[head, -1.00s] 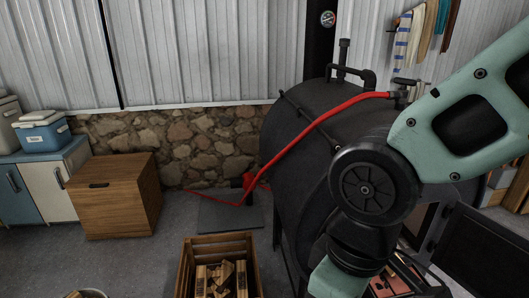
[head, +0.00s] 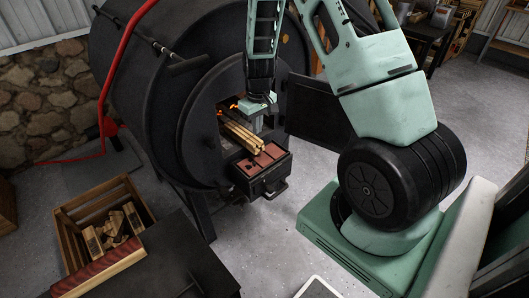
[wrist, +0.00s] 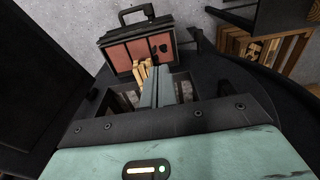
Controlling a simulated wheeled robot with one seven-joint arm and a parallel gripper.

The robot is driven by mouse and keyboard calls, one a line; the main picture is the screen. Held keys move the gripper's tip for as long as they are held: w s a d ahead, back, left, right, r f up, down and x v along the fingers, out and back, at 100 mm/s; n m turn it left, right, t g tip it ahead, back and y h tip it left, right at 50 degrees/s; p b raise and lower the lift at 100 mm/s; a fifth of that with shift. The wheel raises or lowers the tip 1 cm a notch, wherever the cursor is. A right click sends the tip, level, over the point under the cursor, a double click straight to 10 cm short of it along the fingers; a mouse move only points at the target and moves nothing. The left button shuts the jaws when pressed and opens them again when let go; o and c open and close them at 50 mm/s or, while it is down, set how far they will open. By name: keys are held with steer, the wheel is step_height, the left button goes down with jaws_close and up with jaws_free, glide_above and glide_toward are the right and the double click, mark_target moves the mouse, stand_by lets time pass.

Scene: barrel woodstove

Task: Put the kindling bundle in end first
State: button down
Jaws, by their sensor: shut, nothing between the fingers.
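The kindling bundle (head: 240,136), several pale sticks, lies in the doorway of the black barrel stove (head: 160,90). The other end sticks out toward the brick-topped ledge (head: 262,163) below the opening. My gripper (head: 257,124) is shut and empty, just above and beside the bundle at the door opening. In the wrist view the shut fingers (wrist: 164,92) lie right next to the bundle's outer end (wrist: 143,74). I cannot tell whether they touch it. The inner end is hidden.
The stove door (head: 318,112) stands open to the right of the opening. A wooden crate of split wood (head: 70,232) stands on the floor at left. A dark table (head: 180,262) is in the foreground. A red hose (head: 112,60) runs along the stove's left side.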

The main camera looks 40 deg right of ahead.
steer(key=shift+g, duration=0.3)
steer(key=d+f, duration=0.2)
steer(key=f, duration=0.3)
steer(key=d+f, duration=0.2)
steer(key=f, duration=0.4)
steer(key=d+f, duration=0.1)
steer(key=f, duration=0.5)
steer(key=shift+d, duration=0.4)
steer(key=shift+w+f+p, duration=0.15)
steer(key=shift+w+p, duration=0.25)
steer(key=shift+w, duration=0.8)
steer(key=shift+w+d, duration=0.15)
steer(key=shift+w, duration=0.65)
